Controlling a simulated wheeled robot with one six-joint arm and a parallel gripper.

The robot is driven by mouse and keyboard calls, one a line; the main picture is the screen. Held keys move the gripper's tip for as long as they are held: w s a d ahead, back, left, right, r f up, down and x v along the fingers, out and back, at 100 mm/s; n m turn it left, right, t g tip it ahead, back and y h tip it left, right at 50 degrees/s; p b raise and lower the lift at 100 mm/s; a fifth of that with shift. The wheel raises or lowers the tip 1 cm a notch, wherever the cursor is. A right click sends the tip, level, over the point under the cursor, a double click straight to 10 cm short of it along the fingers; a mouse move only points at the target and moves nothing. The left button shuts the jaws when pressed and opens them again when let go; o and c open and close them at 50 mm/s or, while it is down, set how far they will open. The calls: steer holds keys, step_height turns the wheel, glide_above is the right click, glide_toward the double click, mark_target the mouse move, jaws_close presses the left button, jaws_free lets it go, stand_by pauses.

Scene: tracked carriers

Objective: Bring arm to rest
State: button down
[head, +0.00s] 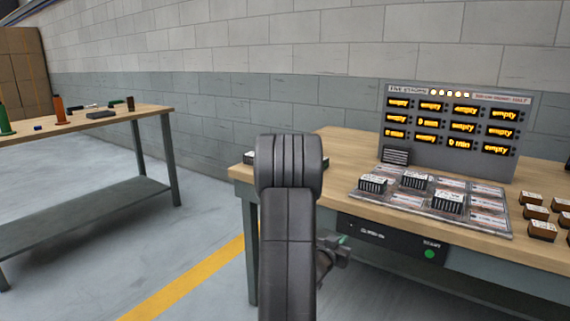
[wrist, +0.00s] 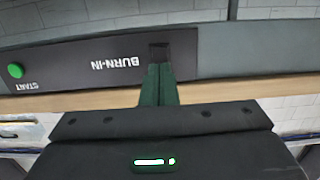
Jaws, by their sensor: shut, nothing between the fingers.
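My arm rises in the middle of the head view, its dark links upright in front of the bench's left end. My gripper (head: 342,241) shows only in part beside the arm, below the bench top and left of the dark BURN-IN panel (head: 390,240). In the wrist view the green-and-black fingers of my gripper (wrist: 158,48) are together with nothing between them. The panel with its green START button (wrist: 15,71) appears upside down behind them there. My gripper is empty; whether the fingertips touch the panel cannot be told.
The wooden bench (head: 335,146) carries a grey display board (head: 455,94), a tray (head: 407,206) with several small dark blocks, and more blocks at right. Another table (head: 65,129) with small items stands at left. Open floor with a yellow line (head: 185,285) lies between.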

steer(key=v, duration=0.4)
steer(key=shift+s+r+p, duration=0.1)
steer(key=shift+r+p, duration=0.1)
steer(key=shift+p, duration=0.15)
